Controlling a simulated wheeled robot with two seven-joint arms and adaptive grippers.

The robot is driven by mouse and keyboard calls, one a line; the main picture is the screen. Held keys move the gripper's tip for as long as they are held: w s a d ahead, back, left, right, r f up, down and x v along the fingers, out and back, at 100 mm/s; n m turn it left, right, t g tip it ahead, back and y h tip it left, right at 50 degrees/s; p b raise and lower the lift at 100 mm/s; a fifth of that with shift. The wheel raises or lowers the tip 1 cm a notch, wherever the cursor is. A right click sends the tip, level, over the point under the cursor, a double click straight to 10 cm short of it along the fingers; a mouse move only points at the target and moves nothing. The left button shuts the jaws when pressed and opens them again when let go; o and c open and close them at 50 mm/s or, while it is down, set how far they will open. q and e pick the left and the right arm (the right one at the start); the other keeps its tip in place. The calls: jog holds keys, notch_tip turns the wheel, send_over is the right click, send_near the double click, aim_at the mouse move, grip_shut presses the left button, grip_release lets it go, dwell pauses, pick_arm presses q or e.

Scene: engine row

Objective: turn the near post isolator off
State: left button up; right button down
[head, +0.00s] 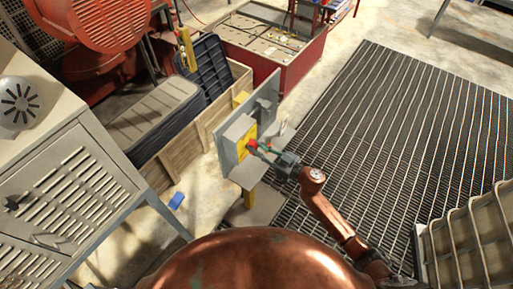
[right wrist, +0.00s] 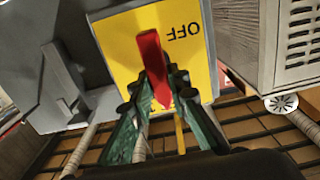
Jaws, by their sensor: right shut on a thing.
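The near post isolator is a grey box with a yellow plate (head: 249,133) and a red handle (head: 252,146), mounted on a grey panel (head: 227,152) on a yellow post. My right gripper (head: 263,149) reaches it from the right. In the right wrist view the red handle (right wrist: 151,55) lies between the two green fingers of my right gripper (right wrist: 155,82), which is shut on it. The yellow plate (right wrist: 118,45) carries the word OFF, upside down in this view, to the right of the handle. Part of the plate is hidden behind the handle and fingers. My left gripper is not in view.
A louvred metal cabinet (head: 70,175) stands at the left. A wooden crate (head: 190,146) with dark panels is behind the isolator, and a red open-topped bin (head: 270,45) farther back. Floor grating (head: 400,130) spreads to the right. A blue object (head: 176,200) lies on the floor.

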jog(key=shift+s+a+f+n+b, duration=0.25)
jog(key=shift+n+b, duration=1.15)
jog(key=shift+n, duration=1.6)
jog(key=shift+s+f+n+b, duration=0.25)
jog(key=shift+n+b, duration=1.1)
jog(key=shift+n, duration=1.65)
jog(key=shift+s+a+f+n+b, duration=0.15)
jog(key=shift+f+n+b, duration=0.2)
jog(key=shift+n+b, duration=1.85)
jog(key=shift+n+p, duration=0.8)
jog(key=shift+n, duration=0.1)
jog(key=c, duration=1.8)
grip_release()
jog(key=shift+c, duration=0.2)
